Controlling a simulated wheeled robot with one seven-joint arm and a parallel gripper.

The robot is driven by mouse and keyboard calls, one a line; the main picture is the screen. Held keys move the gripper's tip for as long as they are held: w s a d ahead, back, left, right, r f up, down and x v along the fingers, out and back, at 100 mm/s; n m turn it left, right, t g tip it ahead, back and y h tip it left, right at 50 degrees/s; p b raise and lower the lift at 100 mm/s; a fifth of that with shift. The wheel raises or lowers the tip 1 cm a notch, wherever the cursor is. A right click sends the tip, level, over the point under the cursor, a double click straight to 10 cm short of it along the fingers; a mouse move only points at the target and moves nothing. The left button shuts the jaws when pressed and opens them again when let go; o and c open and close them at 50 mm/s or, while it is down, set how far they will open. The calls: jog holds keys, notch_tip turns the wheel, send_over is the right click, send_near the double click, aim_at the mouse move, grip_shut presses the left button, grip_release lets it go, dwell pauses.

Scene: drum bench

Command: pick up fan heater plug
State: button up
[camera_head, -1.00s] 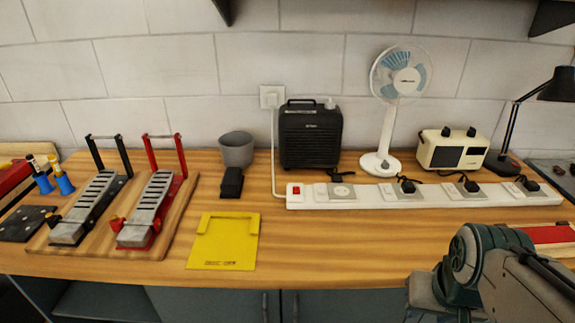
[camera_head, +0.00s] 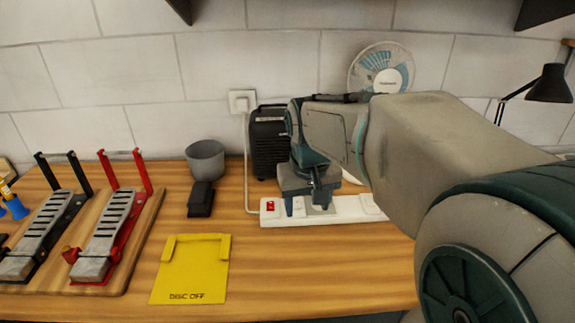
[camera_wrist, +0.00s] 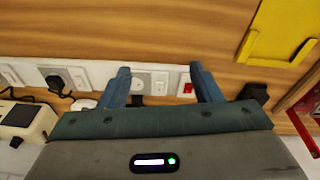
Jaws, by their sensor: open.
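The black fan heater (camera_head: 268,140) stands at the back, partly hidden by my arm. My gripper (camera_head: 313,208) is low over the left part of the white power strip (camera_head: 352,207). A small dark piece (camera_wrist: 136,100) shows between the fingers at the strip's heater side. It may be the heater plug, but its shape is too unclear to tell. Nothing is visibly held.
A red switch (camera_wrist: 187,89) is close to one finger. A black plug (camera_wrist: 56,83) sits in another socket. A grey cup (camera_head: 206,160), a black block (camera_head: 200,199) and a yellow plate (camera_head: 190,270) are to the left.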

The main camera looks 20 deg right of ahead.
jog(key=w+d+f+m+g+p, duration=0.15)
jog(key=w+d, duration=0.45)
jog(key=w, duration=0.6)
jog(key=w+d+f+g+p, duration=0.15)
jog(key=w+d, duration=0.35)
jog(key=w, duration=0.7)
jog(key=shift+t+y, duration=0.3)
jog(key=shift+t, duration=0.2)
notch_tip(320, 180, down, 8)
jog(key=shift+w+d+r, duration=0.1)
jog(key=shift+w, duration=0.05)
jog(key=shift+s+f+p, duration=0.15)
jog(key=shift+f+p, duration=0.05)
jog(key=shift+f, duration=1.25)
jog(key=shift+s+f+p, duration=0.15)
jog(key=shift+f+p, duration=0.05)
jog(key=shift+f, duration=1.25)
jog(key=c, duration=1.1)
